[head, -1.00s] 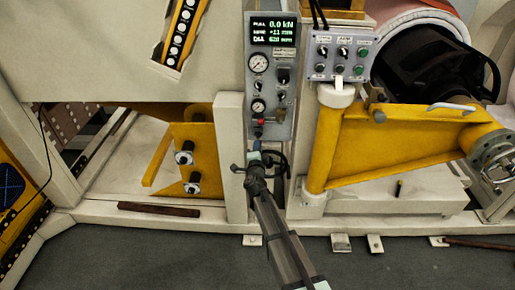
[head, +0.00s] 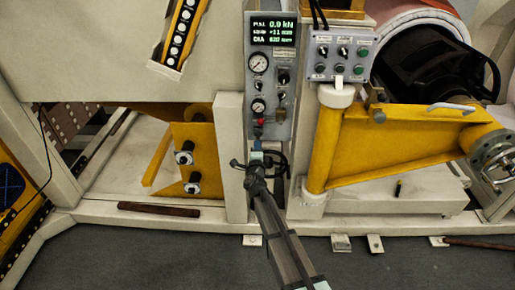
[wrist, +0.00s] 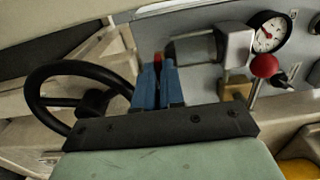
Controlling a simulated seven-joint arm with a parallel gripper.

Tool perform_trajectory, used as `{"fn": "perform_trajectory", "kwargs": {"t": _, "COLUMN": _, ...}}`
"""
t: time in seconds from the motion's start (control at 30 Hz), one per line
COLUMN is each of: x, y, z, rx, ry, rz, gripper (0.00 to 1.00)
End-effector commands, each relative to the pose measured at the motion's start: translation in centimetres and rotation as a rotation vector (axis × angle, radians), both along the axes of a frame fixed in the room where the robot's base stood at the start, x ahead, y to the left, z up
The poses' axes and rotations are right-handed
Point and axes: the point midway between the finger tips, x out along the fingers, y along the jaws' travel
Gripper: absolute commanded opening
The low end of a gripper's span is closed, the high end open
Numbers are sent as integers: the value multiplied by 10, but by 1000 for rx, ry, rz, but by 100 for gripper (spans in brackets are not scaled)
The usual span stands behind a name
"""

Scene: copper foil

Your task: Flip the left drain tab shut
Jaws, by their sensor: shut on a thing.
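In the wrist view the blue fingers of my gripper (wrist: 158,82) are close together, with a small red piece (wrist: 158,60) showing at their tips. It looks like the left drain tab, though the fingers hide most of it, and its angle cannot be told. My gripper is shut on it. In the head view my gripper (head: 257,145) is at the lower end of the grey gauge panel (head: 284,85), and the tab cannot be made out there.
A black handwheel (wrist: 80,85) stands left of my fingers in the wrist view. To their right are a metal cylinder (wrist: 195,50), a red ball knob (wrist: 265,65) and a round gauge (wrist: 269,32). A cream post (head: 230,155) stands left of the panel in the head view.

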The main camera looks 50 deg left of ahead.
Motion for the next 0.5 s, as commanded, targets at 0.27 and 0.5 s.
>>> {"fn": "perform_trajectory", "kwargs": {"t": 0.27, "x": 0, "y": 0, "z": 0, "rx": 2, "ry": 2, "rz": -1, "gripper": 23}}
{"fn": "perform_trajectory", "kwargs": {"t": 0.5, "x": 0, "y": 0, "z": 0, "rx": 1, "ry": 1, "rz": 0, "gripper": 34}}
